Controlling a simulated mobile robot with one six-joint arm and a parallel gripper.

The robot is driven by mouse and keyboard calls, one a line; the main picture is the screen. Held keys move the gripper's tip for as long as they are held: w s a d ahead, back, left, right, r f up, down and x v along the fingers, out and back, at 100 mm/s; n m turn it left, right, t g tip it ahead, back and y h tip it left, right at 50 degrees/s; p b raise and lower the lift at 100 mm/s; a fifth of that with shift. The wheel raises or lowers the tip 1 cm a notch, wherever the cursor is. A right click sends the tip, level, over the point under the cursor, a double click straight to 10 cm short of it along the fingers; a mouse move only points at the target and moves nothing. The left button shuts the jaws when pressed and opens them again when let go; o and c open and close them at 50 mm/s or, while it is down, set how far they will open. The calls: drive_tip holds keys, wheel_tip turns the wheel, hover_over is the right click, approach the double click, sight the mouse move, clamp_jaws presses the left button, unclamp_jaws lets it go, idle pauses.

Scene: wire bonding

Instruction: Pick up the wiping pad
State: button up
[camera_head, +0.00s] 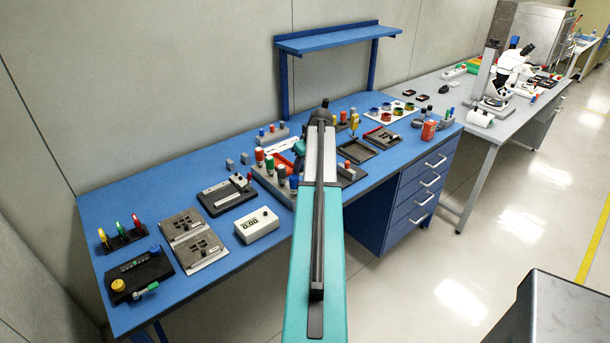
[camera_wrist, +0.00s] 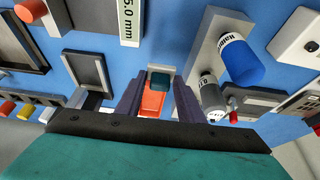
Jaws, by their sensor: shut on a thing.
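My gripper (camera_wrist: 159,82) shows in the wrist view with its two dark fingers closed on the sides of a small orange and teal block, which I take to be the wiping pad (camera_wrist: 153,103). The pad sits between the fingers, its teal part toward the fingertips and its orange part toward the palm. The blue bench surface shows beyond it. I cannot tell whether the pad touches the bench.
A blue-capped bottle (camera_wrist: 240,60) and a grey bottle (camera_wrist: 209,90) stand close to the right of my gripper. A dark tray (camera_wrist: 86,72) lies to the left. In the head view, a white display box (camera_head: 257,225) and several fixtures crowd the blue bench (camera_head: 235,272).

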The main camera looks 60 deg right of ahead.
drive_tip(key=shift+r+b, duration=0.4)
drive_tip(key=shift+r, duration=1.25)
drive_tip(key=o, duration=0.4)
drive_tip(key=shift+c, duration=1.7)
drive_tip(key=shift+s, duration=0.15)
